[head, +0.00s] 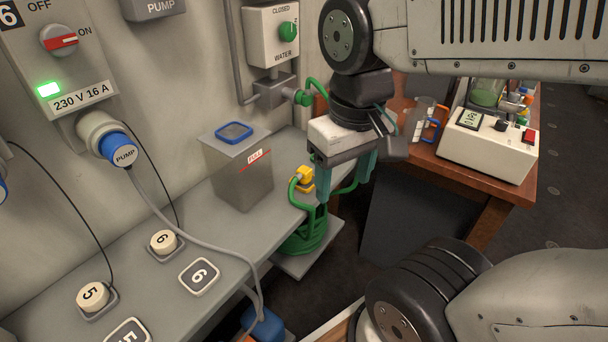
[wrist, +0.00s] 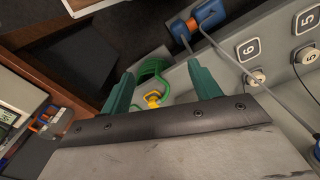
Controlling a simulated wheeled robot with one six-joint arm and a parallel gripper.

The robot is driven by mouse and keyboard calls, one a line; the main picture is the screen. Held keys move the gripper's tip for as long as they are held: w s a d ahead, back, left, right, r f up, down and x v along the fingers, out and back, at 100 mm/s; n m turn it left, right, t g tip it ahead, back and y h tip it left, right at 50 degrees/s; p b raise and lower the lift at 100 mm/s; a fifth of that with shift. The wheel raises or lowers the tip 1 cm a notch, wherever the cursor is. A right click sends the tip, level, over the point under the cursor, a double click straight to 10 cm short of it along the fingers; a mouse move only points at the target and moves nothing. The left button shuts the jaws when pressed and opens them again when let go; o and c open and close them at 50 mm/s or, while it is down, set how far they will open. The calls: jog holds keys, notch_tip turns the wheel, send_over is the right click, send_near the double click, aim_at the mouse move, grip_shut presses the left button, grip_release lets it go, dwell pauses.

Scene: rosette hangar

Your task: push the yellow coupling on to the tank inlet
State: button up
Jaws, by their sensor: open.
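The yellow coupling (head: 304,176) sits at the end of a green hose (head: 325,205), by the edge of the grey bench. In the wrist view the coupling (wrist: 153,98) shows between my two green fingers, beyond them. My gripper (head: 343,187) is open and empty, just right of the coupling in the head view; it also shows in the wrist view (wrist: 160,75). The grey tank (head: 238,170) stands on the bench left of the coupling, with a blue-rimmed square on top and a red FULL line. I cannot make out its inlet.
Numbered buttons (head: 163,241) stand at the front. A green-knobbed water valve box (head: 272,35) is on the wall. A brown table (head: 455,165) with a white instrument (head: 490,142) stands right.

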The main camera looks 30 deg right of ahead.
jog(key=w+d+f+g, duration=0.25)
jog(key=w+f, duration=0.25)
jog(key=w, duration=0.3)
jog(key=n+t, duration=0.1)
jog(key=t, duration=0.1)
send_over(303, 171)
jog(key=shift+g, duration=0.25)
jog(key=f, duration=0.7)
jog(key=shift+s+a, duration=0.1)
jog(key=shift+s, duration=0.3)
jog(key=shift+w+r, duration=0.1)
jog(key=shift+w, duration=0.25)
jog(key=shift+f, duration=1.3)
